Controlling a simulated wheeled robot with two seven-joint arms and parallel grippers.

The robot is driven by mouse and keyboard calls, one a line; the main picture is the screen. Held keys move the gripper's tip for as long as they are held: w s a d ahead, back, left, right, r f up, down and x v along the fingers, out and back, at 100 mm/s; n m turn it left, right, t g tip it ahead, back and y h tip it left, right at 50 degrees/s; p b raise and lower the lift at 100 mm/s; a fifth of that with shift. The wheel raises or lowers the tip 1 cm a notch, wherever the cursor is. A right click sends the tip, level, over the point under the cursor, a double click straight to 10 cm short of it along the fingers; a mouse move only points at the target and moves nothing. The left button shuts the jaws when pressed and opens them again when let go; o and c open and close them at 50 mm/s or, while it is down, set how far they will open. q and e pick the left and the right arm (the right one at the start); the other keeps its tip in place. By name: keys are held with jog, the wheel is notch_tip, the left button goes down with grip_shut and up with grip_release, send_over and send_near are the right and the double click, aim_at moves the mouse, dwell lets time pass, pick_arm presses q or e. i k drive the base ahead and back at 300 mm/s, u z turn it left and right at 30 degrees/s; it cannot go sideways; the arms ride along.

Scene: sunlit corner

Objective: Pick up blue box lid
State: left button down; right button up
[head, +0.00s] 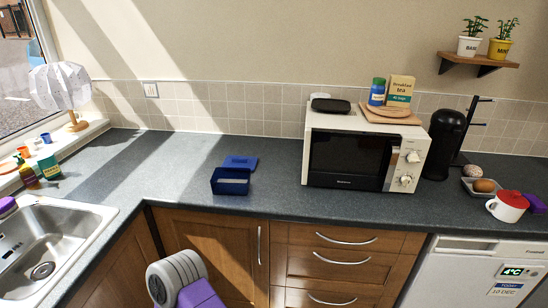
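The blue box lid (240,162) lies flat on the dark counter, just behind the open blue box (231,188). The lid has small markings on its top that are too small to read. The box is open at the top and has something pale inside. The lid and the box look very close together; I cannot tell whether they touch. Neither of my grippers is in view; only a grey and purple part of my arm shows at the bottom, in front of the cabinets.
A white microwave (318,150) stands right of the box, with a board, jar and tea box on top. A black coffee machine (440,148) and a red-lidded white pot (507,207) are further right. A sink (75,232) is at left. The counter (165,180) left of the box is clear.

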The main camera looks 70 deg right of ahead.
aim_at(231, 161)
jog(key=z, duration=1.05)
jog(key=i, duration=1)
jog(key=z, duration=0.85)
